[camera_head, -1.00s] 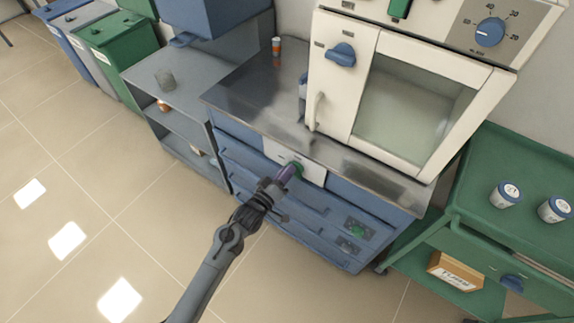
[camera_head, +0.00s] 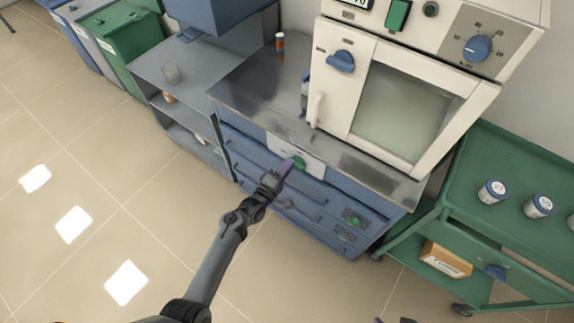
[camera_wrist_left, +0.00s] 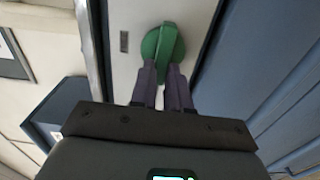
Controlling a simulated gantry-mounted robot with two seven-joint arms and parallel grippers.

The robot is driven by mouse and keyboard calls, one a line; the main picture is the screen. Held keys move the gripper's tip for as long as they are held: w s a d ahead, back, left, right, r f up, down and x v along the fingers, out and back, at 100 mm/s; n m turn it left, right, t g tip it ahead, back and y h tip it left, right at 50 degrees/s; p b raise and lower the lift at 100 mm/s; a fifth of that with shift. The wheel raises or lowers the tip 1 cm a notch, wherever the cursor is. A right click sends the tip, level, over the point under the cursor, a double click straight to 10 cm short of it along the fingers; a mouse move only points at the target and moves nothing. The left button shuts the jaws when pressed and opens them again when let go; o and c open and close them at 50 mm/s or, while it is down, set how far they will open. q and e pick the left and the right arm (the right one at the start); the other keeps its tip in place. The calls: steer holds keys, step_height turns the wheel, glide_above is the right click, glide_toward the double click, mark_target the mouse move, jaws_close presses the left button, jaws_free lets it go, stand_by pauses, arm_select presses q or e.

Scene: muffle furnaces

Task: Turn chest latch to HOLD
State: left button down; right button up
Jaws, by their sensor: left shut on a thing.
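The chest latch is a green round knob with a raised bar handle (camera_wrist_left: 167,42), on a white plate (camera_head: 315,160) on the front of the blue drawer chest (camera_head: 240,140). The bar stands nearly upright there, leaning slightly. Dark tips at the bottom edge of the head view may be my right gripper (camera_head: 393,320).
A cream furnace (camera_head: 335,100) stands on the chest's metal top. A green cart (camera_head: 465,215) with white jars is at the right, a grey shelf (camera_head: 150,68) at the left. Drawer handles lie below the latch. The floor in front is clear.

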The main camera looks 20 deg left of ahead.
stand_by(0.5)
arm_select(q)
steer(key=c, duration=1.1)
jaws_free()
steer(key=shift+s, duration=0.1)
steer(key=p+v, duration=0.3)
steer(key=v, duration=0.7)
steer(key=shift+s, duration=0.3)
steer(key=shift+a, duration=0.15)
